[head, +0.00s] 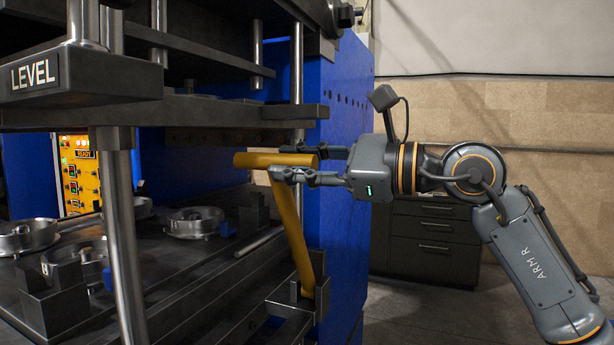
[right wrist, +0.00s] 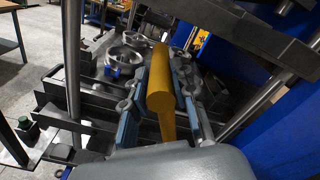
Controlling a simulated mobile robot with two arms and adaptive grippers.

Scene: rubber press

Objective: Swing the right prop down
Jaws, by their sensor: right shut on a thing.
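The right prop (head: 291,232) is a yellow T-shaped bar at the press's right side. Its lower end sits in a dark bracket (head: 295,300), and it stands nearly upright, leaning a little to the left at the top. My right gripper (head: 287,162) comes in from the right and is shut on the yellow crossbar at the top of the prop. In the right wrist view the yellow bar (right wrist: 160,92) lies between the two fingers (right wrist: 160,100). My left gripper is in neither view.
The upper plate (head: 200,110) of the press is above the prop, beside steel columns (head: 121,230). Round metal moulds (head: 195,222) lie on the lower bed. The blue press side (head: 343,150) is close behind the gripper. Dark drawers (head: 430,235) stand behind my arm.

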